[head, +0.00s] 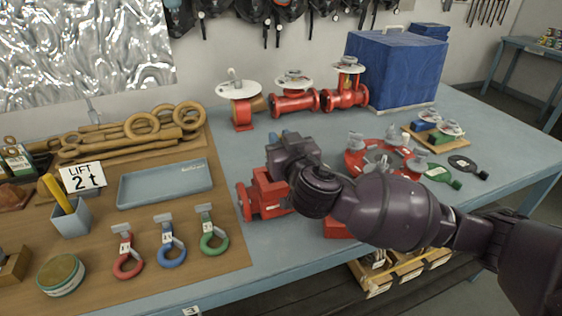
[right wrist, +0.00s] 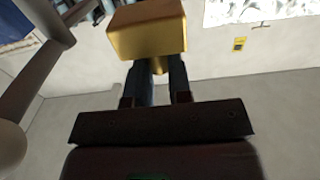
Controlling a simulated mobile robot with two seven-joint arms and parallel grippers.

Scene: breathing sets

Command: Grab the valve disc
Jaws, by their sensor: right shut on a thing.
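My right gripper (head: 280,142) is over the blue table, above a red valve body (head: 266,195). In the right wrist view its two dark fingers (right wrist: 156,85) are shut on a brass-coloured block with a short stem, which looks like the valve disc (right wrist: 146,32). The block stands out beyond the fingertips. In the head view I cannot make out the block at the fingertips. My left gripper is not in view.
Red valves with white round plates (head: 293,100) stand at the back, beside a blue covered box (head: 395,68). A red flanged part (head: 360,162) lies behind my right arm. A blue tray (head: 166,183) and coloured lifting rings (head: 171,254) are on the left board.

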